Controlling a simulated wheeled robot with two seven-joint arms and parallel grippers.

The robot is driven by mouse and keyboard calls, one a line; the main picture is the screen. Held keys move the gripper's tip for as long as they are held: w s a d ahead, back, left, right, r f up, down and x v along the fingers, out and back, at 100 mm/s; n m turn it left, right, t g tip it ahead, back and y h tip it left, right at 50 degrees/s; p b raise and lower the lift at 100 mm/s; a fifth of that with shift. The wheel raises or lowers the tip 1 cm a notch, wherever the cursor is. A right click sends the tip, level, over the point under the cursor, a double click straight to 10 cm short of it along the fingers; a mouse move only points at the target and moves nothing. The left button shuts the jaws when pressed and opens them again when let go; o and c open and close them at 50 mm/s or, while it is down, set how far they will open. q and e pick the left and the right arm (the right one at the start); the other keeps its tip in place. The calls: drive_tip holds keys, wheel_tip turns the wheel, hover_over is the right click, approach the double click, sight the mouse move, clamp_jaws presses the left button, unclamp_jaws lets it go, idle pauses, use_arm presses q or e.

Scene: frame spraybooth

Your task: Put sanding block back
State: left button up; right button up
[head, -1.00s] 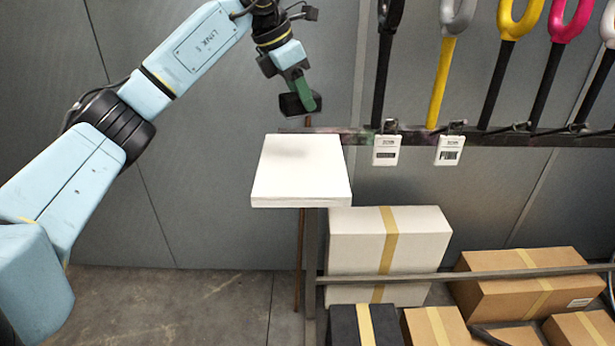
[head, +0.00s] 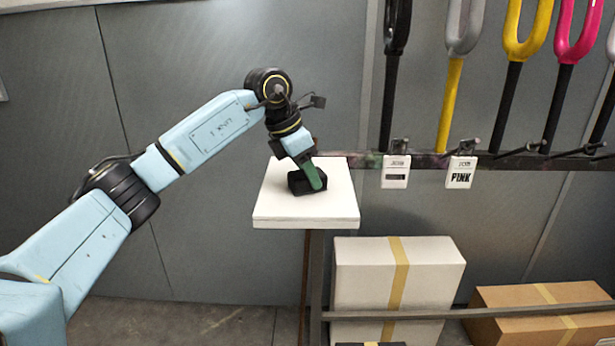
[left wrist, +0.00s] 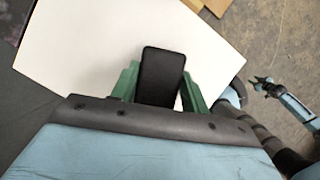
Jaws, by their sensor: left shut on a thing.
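The sanding block is a black block (head: 301,187) at the white shelf (head: 305,222) in the head view. In the left wrist view the black block (left wrist: 162,76) sits between the green fingers of my left gripper (left wrist: 160,84). My left gripper (head: 314,178) is shut on the block and comes down on it from above. The block is low over the white top or touching it; I cannot tell which. White surface (left wrist: 85,45) shows around it in the wrist view. My right gripper is not in the head view.
A rail with several coloured forks (head: 511,90) hangs to the right of the shelf, with two white tags (head: 395,172) on it. A white box (head: 365,280) and a brown carton (head: 530,320) stand below. The shelf top around the block is clear.

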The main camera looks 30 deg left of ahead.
use_arm(q)
drive_tip(key=shift+f, duration=0.25)
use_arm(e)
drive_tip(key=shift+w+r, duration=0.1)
use_arm(q)
drive_tip(key=o, duration=0.9)
drive_tip(key=shift+r, duration=0.2)
drive_tip(key=p+v, duration=0.2)
drive_tip(key=v, duration=0.9)
drive_tip(key=shift+s+a+r, duration=0.1)
drive_tip(key=shift+s+r, duration=0.1)
drive_tip(key=shift+r, duration=0.15)
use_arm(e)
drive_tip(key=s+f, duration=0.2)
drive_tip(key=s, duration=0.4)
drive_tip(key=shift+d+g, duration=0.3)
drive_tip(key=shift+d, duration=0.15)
